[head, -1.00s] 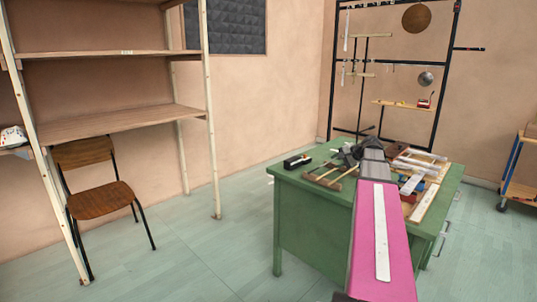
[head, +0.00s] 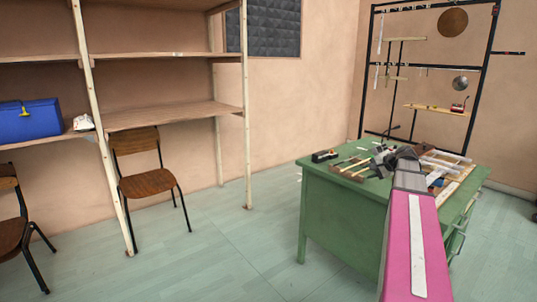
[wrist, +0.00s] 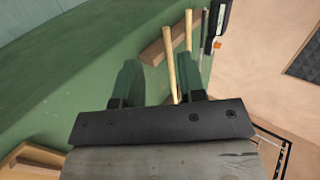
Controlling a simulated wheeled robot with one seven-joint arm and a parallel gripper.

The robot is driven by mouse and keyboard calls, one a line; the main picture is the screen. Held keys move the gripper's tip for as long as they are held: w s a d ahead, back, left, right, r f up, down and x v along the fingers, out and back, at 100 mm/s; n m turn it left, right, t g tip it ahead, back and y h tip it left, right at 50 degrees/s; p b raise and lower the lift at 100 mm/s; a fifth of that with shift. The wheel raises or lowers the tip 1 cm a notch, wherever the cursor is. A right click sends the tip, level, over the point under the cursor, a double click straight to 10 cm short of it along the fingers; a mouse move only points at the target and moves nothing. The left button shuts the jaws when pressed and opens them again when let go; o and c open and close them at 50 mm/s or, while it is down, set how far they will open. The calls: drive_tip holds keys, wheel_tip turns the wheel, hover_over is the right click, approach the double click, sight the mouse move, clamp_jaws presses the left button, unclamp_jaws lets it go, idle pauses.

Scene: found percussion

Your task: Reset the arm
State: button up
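My arm (head: 415,245), pink with a white strip, reaches out over the green desk (head: 340,218) in the head view. My gripper shows in the wrist view (wrist: 159,82) with two dark fingers spread apart. Nothing is seen gripped between them. In the wrist view, pale wooden sticks (wrist: 169,50) lie on the green desktop (wrist: 95,82), beyond the gripper and near its right finger. In the head view the gripper end is small and dark among the desk's items, so its fingers are hard to make out there.
A shelf unit (head: 170,113) holds a blue box (head: 28,122). A chair (head: 147,184) stands beneath it. A black rack (head: 376,80) stands behind the desk. Floor between shelf and desk is clear.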

drive_tip(key=s+a+f+n+g+h, duration=0.1)
drive_tip(key=s+a+f+n+g, duration=0.1)
drive_tip(key=s+a+f, duration=0.4)
drive_tip(key=s+a+f+n+g+h, duration=0.1)
drive_tip(key=s+a+f+n+g, duration=0.1)
drive_tip(key=a+f, duration=0.7)
drive_tip(key=s+a+f+n+g+h, duration=0.2)
drive_tip(key=s+a+f+n, duration=0.1)
drive_tip(key=s+f, duration=0.3)
drive_tip(key=s+a+f+n+g+h, duration=0.2)
drive_tip(key=s+a+f, duration=0.4)
drive_tip(key=s, duration=0.3)
drive_tip(key=shift+a+f+n+h, duration=0.3)
drive_tip(key=shift+f+n, duration=0.2)
drive_tip(key=shift+f, duration=0.2)
